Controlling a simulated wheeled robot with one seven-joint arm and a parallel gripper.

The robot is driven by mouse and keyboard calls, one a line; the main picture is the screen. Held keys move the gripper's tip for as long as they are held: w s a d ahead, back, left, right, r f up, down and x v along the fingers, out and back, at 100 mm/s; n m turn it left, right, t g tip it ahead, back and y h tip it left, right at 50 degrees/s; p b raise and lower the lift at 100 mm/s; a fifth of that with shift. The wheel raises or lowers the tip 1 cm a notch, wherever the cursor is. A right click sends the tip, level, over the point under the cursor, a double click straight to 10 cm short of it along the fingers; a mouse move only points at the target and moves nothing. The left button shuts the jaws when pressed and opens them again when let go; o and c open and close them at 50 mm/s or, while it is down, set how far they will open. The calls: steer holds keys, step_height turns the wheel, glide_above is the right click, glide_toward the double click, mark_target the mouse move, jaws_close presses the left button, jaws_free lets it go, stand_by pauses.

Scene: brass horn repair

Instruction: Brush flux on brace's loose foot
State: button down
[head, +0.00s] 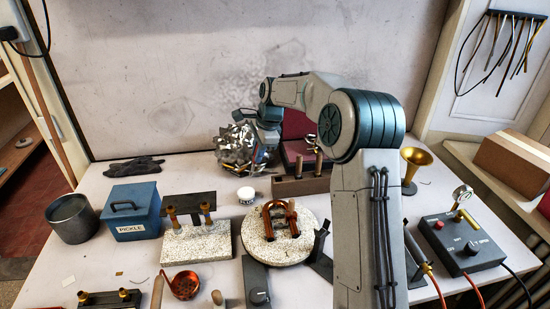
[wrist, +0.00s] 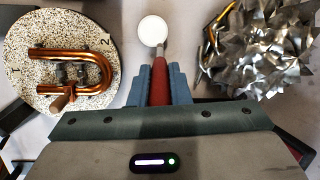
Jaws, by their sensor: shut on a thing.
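My gripper (wrist: 159,80) is shut on a brush with a red handle (wrist: 160,88). The brush's metal end (wrist: 161,50) points at a small white pot (wrist: 152,30); I cannot tell whether its tip touches the pot. The pot stands on the bench in the head view (head: 245,196). A copper U-shaped tube (wrist: 98,58) lies on a round speckled board (wrist: 22,68) marked 1 and 2, left of my gripper. Small metal parts of a brace (wrist: 82,71) sit between its legs; which foot is loose is unclear. The tube also shows in the head view (head: 269,226).
A shiny crumpled metal heap (wrist: 265,45) is close on the right of my gripper. A wooden tool rack (head: 290,187), a speckled slab with a clamp (head: 195,245), a blue pickle box (head: 132,215) and a brass horn bell (head: 414,160) stand on the bench.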

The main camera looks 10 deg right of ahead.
steer(key=s+b+x, duration=0.1)
steer(key=b+x, duration=0.4)
steer(key=x, duration=0.1)
steer(key=shift+s+y, duration=0.25)
steer(key=shift+y, duration=0.05)
steer(key=shift+a+f, duration=0.15)
steer(key=shift+f, duration=0.55)
stand_by(2.1)
steer(key=shift+r, duration=0.1)
step_height(320, 180, up, 7)
steer(key=p, duration=0.5)
stand_by(0.6)
